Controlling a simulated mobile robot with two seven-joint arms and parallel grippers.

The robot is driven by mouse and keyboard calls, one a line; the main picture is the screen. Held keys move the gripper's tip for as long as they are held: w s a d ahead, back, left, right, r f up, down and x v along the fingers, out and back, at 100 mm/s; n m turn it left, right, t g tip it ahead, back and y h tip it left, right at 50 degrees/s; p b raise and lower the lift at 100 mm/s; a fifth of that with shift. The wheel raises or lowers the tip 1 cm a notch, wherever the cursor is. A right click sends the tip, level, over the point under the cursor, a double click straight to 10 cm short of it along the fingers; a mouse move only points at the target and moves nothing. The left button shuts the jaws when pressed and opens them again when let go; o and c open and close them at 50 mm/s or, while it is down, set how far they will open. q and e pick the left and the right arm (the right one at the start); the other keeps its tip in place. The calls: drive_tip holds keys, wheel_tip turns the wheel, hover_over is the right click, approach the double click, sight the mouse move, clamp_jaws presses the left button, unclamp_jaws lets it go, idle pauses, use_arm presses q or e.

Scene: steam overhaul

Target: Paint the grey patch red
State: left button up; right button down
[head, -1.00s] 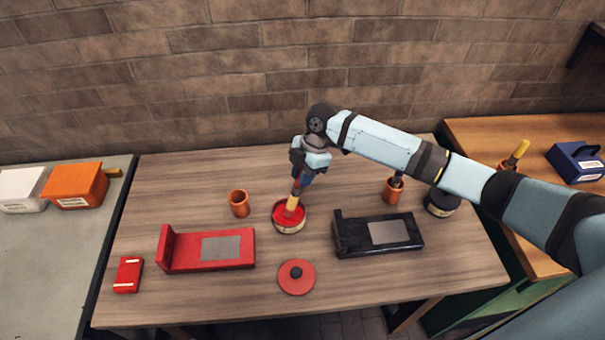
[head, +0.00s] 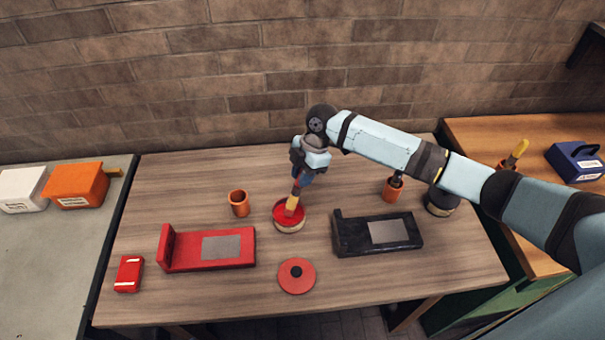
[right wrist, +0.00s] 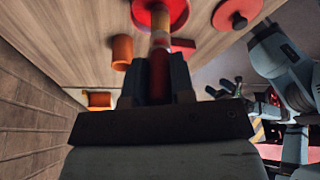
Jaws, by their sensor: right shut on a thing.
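My right gripper (head: 299,179) is shut on a brush (head: 292,203) and holds it nearly upright. The brush's lower end is in the open tin of red paint (head: 289,228). In the right wrist view the brush (right wrist: 160,45) runs from between the fingers to the red paint (right wrist: 176,12); its tip is hidden. A grey patch (head: 221,247) lies on a red L-shaped part (head: 183,260), left of the tin. Another grey patch (head: 388,232) lies on a black L-shaped part (head: 350,243), to the right. My left gripper does not show in the head view.
A red lid with a black knob (head: 297,277) lies in front of the tin. An orange cup (head: 239,204) stands left of it. Another orange cup (head: 391,193) and a dark tin (head: 441,203) stand right. A small red box (head: 128,274) lies front left. A brick wall backs the table.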

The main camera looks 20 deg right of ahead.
drive_tip(key=shift+r+p, duration=0.8)
wheel_tip(320, 180, up, 2)
drive_tip(key=shift+r+p, duration=0.1)
drive_tip(key=shift+p, duration=0.85)
wheel_tip(320, 180, up, 3)
drive_tip(key=p, duration=0.3)
drive_tip(key=shift+r, duration=0.1)
